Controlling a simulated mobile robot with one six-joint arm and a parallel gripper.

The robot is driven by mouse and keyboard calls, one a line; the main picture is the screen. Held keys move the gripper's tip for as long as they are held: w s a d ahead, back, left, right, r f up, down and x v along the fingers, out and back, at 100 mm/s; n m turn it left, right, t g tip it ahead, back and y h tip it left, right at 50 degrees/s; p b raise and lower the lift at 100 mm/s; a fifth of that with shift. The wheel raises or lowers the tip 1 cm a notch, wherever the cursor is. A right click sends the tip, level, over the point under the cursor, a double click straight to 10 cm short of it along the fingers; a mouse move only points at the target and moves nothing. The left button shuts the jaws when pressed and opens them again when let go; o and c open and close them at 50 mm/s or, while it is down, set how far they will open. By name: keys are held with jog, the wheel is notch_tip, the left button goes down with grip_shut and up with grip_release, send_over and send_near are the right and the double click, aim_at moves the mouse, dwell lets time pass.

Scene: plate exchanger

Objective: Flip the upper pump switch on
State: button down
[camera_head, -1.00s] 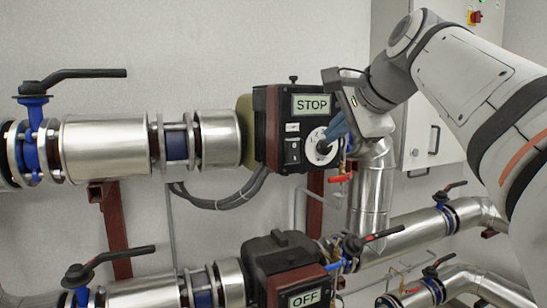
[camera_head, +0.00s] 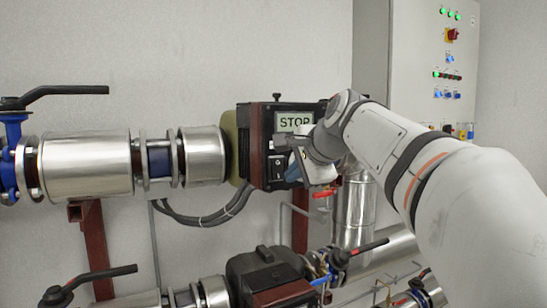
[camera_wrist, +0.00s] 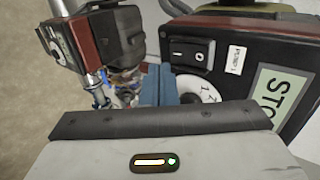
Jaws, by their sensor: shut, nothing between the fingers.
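The upper pump's dark control box (camera_head: 258,150) carries a STOP display (camera_head: 285,122) and a black rocker switch (camera_head: 277,168) below it. In the wrist view the switch (camera_wrist: 190,52) sits beside a PUMP 1 label, and the display (camera_wrist: 272,98) is at the right. My gripper (camera_head: 296,166) is in front of the box, just right of the switch, covering the dial. In the wrist view my gripper's blue fingers (camera_wrist: 158,84) are shut and empty, left of and below the switch. The white dial (camera_wrist: 208,92) is partly hidden behind them. Contact cannot be told.
The lower pump (camera_head: 265,270) is beneath. A red-handled valve (camera_head: 325,193) is close below my gripper. Silver pipes (camera_head: 90,163) and a black valve lever (camera_head: 60,92) are at the left. A control cabinet (camera_head: 415,60) stands behind my arm.

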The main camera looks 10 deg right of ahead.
aim_at(279, 176)
jog(key=w, duration=0.1)
jog(key=w+a+p, duration=0.1)
jog(key=shift+w, duration=0.3)
jog(key=shift+w+a+f, duration=0.1)
jog(key=shift+w+f, duration=0.05)
jog(key=shift+w, duration=0.4)
jog(key=shift+a+f, duration=0.1)
jog(key=shift+a+f, duration=0.1)
jog(key=shift+a, duration=0.05)
jog(key=shift+b, duration=0.4)
jog(key=shift+w+d, duration=0.15)
jog(key=shift+d, duration=0.15)
